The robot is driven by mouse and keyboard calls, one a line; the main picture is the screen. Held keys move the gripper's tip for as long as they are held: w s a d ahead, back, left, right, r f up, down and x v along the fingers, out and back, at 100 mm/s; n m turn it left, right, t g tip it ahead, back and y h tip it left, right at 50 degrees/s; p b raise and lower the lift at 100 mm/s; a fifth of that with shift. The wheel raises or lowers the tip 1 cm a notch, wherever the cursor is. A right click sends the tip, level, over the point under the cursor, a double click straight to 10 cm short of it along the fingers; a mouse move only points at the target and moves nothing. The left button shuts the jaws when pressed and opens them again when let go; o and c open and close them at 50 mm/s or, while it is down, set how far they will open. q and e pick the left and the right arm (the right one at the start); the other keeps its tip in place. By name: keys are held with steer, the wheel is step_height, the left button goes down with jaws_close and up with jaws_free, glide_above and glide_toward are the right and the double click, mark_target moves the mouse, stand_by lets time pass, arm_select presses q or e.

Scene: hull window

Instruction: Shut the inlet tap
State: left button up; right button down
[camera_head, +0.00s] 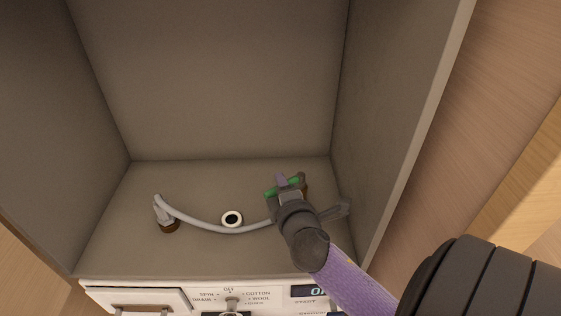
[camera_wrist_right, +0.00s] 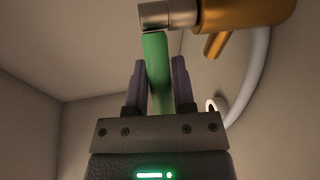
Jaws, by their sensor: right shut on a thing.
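The inlet tap has a green lever (camera_wrist_right: 156,65) joined to a silver metal stem (camera_wrist_right: 168,15) and a brass body (camera_wrist_right: 245,12) in the right wrist view. In the head view the green lever (camera_head: 271,193) shows at the tip of my right gripper (camera_head: 284,185), on the right side of the recess. My right gripper is shut on the lever, with one purple finger on each side of it. In the head view the gripper hides most of the tap body. My left gripper is not in view.
A grey hose (camera_head: 205,225) curves along the recess from an elbow fitting (camera_head: 165,214) on the left towards the tap. A white ring with a dark hole (camera_head: 232,219) lies beside it. A white appliance panel (camera_head: 262,297) is at the front. The recess's right wall (camera_head: 395,120) stands close to my right arm.

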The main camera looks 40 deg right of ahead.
steer(key=shift+s+n+t+y+p, duration=0.25)
steer(key=shift+n+y+p, duration=0.15)
steer(key=shift+y, duration=0.3)
steer(key=shift+s+n+t+y+p, duration=0.2)
steer(key=shift+n+y+p, duration=0.1)
steer(key=shift+n+y, duration=0.3)
steer(key=shift+f, duration=0.1)
steer(key=shift+c, duration=2.2)
jaws_free()
